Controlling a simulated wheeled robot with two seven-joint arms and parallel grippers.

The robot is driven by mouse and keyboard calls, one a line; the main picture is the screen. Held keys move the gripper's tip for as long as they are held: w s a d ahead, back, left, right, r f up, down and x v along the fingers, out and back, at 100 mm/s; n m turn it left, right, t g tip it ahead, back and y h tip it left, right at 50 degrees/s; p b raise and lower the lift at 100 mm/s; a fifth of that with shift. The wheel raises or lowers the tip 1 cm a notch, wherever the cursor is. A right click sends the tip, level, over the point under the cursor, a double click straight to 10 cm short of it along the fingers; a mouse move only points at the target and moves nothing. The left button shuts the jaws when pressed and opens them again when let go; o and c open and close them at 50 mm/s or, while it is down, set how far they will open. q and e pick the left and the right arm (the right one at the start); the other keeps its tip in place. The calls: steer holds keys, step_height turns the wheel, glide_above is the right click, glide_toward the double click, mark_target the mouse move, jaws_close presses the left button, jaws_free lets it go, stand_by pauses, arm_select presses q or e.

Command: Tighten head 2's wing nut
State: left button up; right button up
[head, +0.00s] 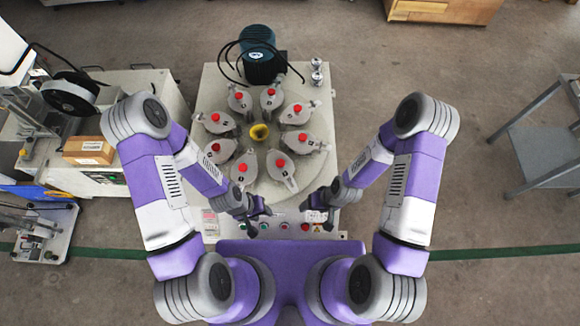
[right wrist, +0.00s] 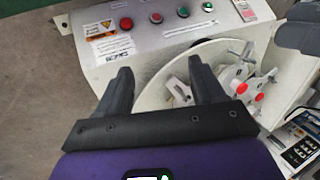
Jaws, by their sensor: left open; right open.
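The test machine (head: 210,95) has a round turntable (head: 312,178) bearing several grey heads with red knobs, one of them the front head (head: 283,172). The frames do not show which is head 2, and the wing nuts are too small to make out in the head view. My left gripper (head: 262,208) is open and empty at the front edge of the turntable. My right gripper (head: 316,212) is open above the front right; in the right wrist view its spread fingers (right wrist: 160,66) hold nothing. Heads with red knobs (right wrist: 242,88) show beyond them.
A control panel with coloured buttons (head: 284,227) runs along the machine's front. A bench with a cardboard box (head: 88,150) is left; a grey metal table (head: 540,150) is right.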

steer(key=w+a+n+h+p, duration=0.1)
steer(key=w+a+n+p, duration=0.5)
steer(key=n, duration=0.4)
steer(key=n+h+p, duration=0.3)
steer(key=n+p, duration=0.2)
steer(key=n, duration=0.4)
glide_above(290, 180)
steer(key=s, duration=0.1)
steer(key=shift+s+d+f, duration=0.15)
steer(key=shift+d+f, duration=0.1)
steer(key=shift+f, duration=0.15)
steer(key=shift+w+a+n, duration=0.15)
steer(key=shift+w+n, duration=0.15)
steer(key=shift+n, duration=0.2)
steer(key=shift+w+f, duration=0.2)
steer(key=shift+f, duration=0.05)
step_height(290, 180, down, 7)
steer(key=shift+f+b, duration=0.1)
steer(key=shift+b, duration=0.95)
steer(key=c, duration=1.1)
steer(key=shift+o, duration=0.2)
